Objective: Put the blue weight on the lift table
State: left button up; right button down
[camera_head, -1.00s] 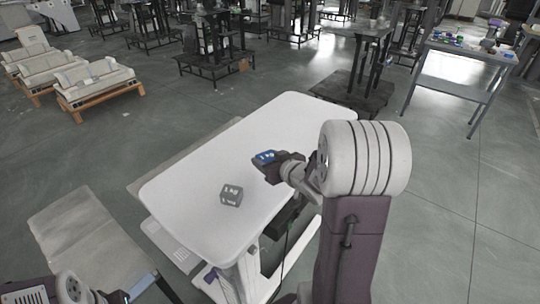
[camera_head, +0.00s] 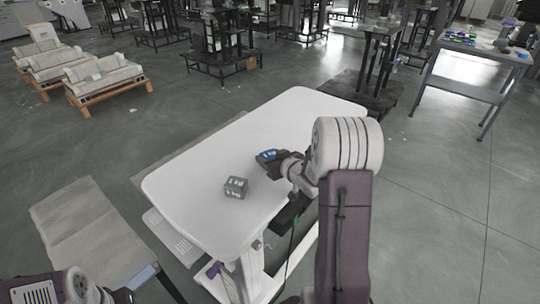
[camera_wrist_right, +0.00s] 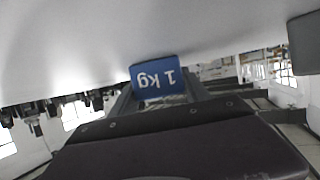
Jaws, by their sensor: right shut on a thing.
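The blue weight (camera_head: 266,157), marked 1 kg, is between the fingers of my right gripper (camera_head: 272,162), which is shut on it. In the right wrist view the blue weight (camera_wrist_right: 155,78) shows its label upside down, beyond the dark gripper body (camera_wrist_right: 165,145). The lift table (camera_head: 205,160) has a white top with rounded corners. The weight is over the right part of this top, low; I cannot tell if it touches. My left gripper (camera_head: 118,296) is partly in view at the bottom left edge; its fingers are not clear.
A grey weight (camera_head: 236,187) sits on the lift table, left of and nearer than the blue one. It is partly seen in the right wrist view (camera_wrist_right: 305,45). A grey bench (camera_head: 85,235) stands at the left. The table's far left part is clear.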

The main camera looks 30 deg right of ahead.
jog(key=shift+r, duration=0.2)
jog(key=shift+f, duration=0.15)
jog(key=c, duration=0.5)
grip_release()
jog(key=shift+f, duration=0.1)
jog(key=shift+s, duration=0.1)
